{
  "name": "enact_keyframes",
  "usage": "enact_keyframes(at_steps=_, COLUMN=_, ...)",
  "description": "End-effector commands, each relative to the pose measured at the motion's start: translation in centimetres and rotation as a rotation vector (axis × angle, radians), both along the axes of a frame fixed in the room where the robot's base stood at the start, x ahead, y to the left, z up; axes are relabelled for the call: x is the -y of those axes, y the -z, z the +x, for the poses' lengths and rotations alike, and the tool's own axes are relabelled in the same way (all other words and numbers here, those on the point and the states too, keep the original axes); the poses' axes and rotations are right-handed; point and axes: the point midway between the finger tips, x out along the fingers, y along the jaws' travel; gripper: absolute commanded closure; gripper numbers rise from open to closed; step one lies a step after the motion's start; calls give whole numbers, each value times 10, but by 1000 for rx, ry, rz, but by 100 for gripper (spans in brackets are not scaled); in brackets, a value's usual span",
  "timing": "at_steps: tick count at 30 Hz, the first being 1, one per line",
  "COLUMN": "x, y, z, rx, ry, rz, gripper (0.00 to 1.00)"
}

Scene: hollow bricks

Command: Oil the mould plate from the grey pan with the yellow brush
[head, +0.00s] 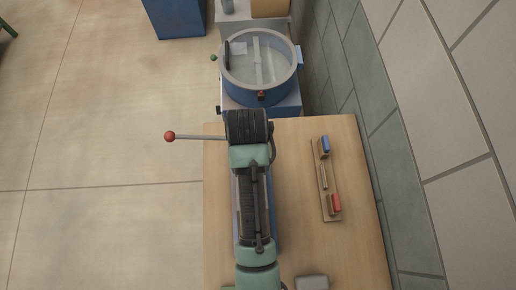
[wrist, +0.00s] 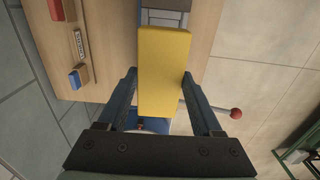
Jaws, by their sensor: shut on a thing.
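My gripper (wrist: 160,76) is shut on the yellow brush (wrist: 164,52), which shows as a plain yellow block between the two fingers in the wrist view. Its bristle end cannot be made out. In the head view my arm hides the gripper and the brush. A light grey rounded thing (head: 312,283), perhaps the grey pan, is cut off at the bottom edge of the head view. A grey surface (wrist: 164,18) shows behind the brush in the wrist view; I cannot tell whether it is the mould plate.
A rack (head: 325,165) on the wooden table (head: 300,240) holds a blue brush (head: 325,145) and a red brush (head: 334,203). A lever with a red ball (head: 170,136) sticks out over the table's left side. A round blue mixer (head: 240,96) stands beyond the table, near the tiled wall.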

Motion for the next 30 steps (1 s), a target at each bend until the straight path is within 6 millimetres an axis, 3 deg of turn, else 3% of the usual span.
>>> enact_keyframes(at_steps=18, x=0, y=64, z=0, rx=0, ry=0, rz=0, gripper=87)
enact_keyframes(at_steps=30, x=0, y=77, z=0, rx=1, ry=0, rz=0, gripper=87)
